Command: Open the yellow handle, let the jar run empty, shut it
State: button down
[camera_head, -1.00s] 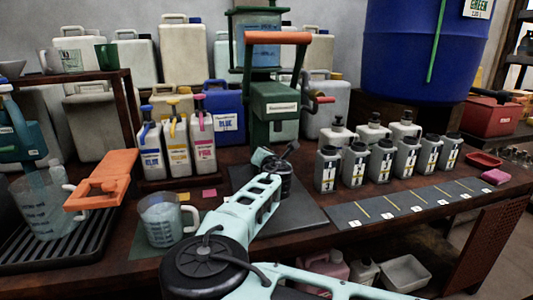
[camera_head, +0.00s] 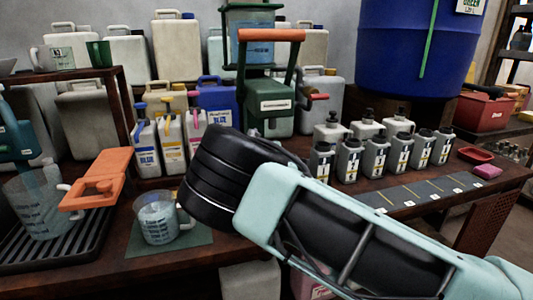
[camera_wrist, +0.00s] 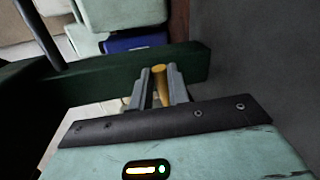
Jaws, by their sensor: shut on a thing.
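In the wrist view the yellow handle (camera_wrist: 159,72) stands between the two grey fingers of my gripper (camera_wrist: 160,84), which are shut on it. A dark green bar (camera_wrist: 95,80) runs just behind it. In the head view my arm covers the gripper and the yellow handle. A clear jar (camera_head: 258,50) with bluish contents sits high in a green stand (camera_head: 268,98) with an orange top handle. How full the jar is, I cannot tell. The lower part of the stand is hidden behind my arm.
A clear measuring jug (camera_head: 157,222) stands on a green mat at the bench front. Several grey bottles (camera_head: 348,158) stand right of the stand. A blue vat (camera_head: 415,50) is behind.

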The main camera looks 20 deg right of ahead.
jog(key=shift+f+m+y, duration=0.15)
jog(key=shift+m+y, duration=0.15)
jog(key=shift+m, duration=0.2)
dwell(0.3)
jog(key=c, duration=1.3)
grip_release()
jog(key=shift+c, duration=0.2)
jog(key=s+r, duration=0.3)
jog(key=s, duration=1.4)
jog(key=shift+r+p, duration=0.15)
jog(key=shift+p, duration=0.25)
jog(key=shift+d, duration=0.1)
